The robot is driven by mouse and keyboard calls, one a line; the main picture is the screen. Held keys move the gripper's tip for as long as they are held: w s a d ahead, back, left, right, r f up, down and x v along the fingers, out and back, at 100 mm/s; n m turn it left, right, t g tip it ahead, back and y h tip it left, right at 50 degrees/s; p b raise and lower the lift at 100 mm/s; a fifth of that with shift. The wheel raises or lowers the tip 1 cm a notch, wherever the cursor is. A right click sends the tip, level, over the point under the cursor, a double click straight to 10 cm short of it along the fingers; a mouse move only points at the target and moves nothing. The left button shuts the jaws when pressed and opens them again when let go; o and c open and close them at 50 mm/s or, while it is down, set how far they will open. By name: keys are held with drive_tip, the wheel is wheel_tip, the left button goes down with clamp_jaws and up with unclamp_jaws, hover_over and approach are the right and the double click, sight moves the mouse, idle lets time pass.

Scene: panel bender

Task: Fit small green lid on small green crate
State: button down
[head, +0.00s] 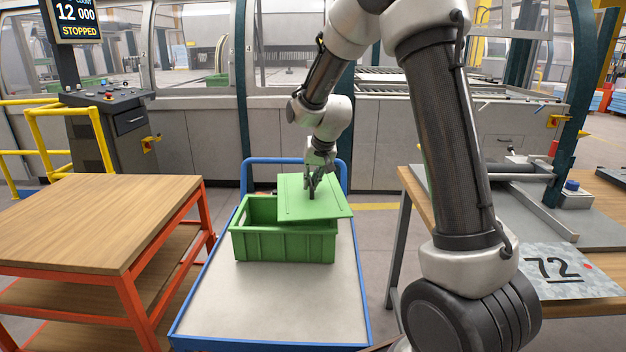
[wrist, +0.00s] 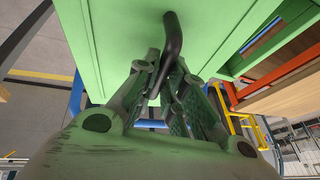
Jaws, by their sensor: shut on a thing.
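The small green crate (head: 283,243) stands upright on the blue-framed cart in the head view, its left part open at the top. The flat green lid (head: 327,207) is over the right part of the crate and overhangs its right side. I cannot tell whether lid and crate touch. My gripper (head: 312,190) comes down from above and is shut on the lid's dark handle. In the wrist view my gripper (wrist: 172,85) has its fingers around the black handle (wrist: 172,38) of the lid (wrist: 110,30). A crate edge (wrist: 252,55) shows beyond the lid.
The cart (head: 270,307) has a clear pale deck in front of the crate and a blue push rail behind. A wooden-topped orange table (head: 100,215) stands left. A workbench (head: 410,200) with metal parts and a sheet marked 72 stands right.

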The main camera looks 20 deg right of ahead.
sight(285, 199)
drive_tip(key=shift+w+a+n+y, duration=0.3)
drive_tip(key=shift+w+a+n, duration=0.15)
drive_tip(key=shift+w+n, duration=0.3)
drive_tip(key=n, duration=0.1)
drive_tip(key=a+n+y, duration=0.1)
drive_tip(key=shift+w+a+r+n+g, duration=0.15)
drive_tip(key=shift+w+a+n+g, duration=0.1)
drive_tip(key=shift+n+g, duration=0.15)
drive_tip(key=a+n, duration=0.1)
drive_tip(key=n, duration=0.1)
drive_tip(key=a+r+n+g+y, duration=0.1)
drive_tip(key=n, duration=0.1)
drive_tip(key=a+r+n+g, duration=0.1)
drive_tip(key=n, duration=0.1)
drive_tip(key=shift+s+a+y, duration=0.3)
drive_tip(key=shift+a+y, duration=0.05)
drive_tip(key=shift+y, duration=0.05)
drive_tip(key=n, duration=0.1)
drive_tip(key=s+a+r+n+g, duration=0.1)
drive_tip(key=n, duration=0.2)
drive_tip(key=shift+s+a+r+g+y, duration=0.2)
drive_tip(key=shift+s+a+g+y, duration=0.1)
drive_tip(key=shift+s, duration=0.05)
drive_tip(key=shift+s+a+n+g, duration=0.1)
drive_tip(key=shift+s+n+g, duration=0.25)
drive_tip(key=shift+n, duration=0.2)
drive_tip(key=shift+s+f+n, duration=0.1)
drive_tip(key=shift+s+n, duration=0.05)
drive_tip(key=shift+n, duration=0.25)
drive_tip(key=shift+f, duration=3.1)
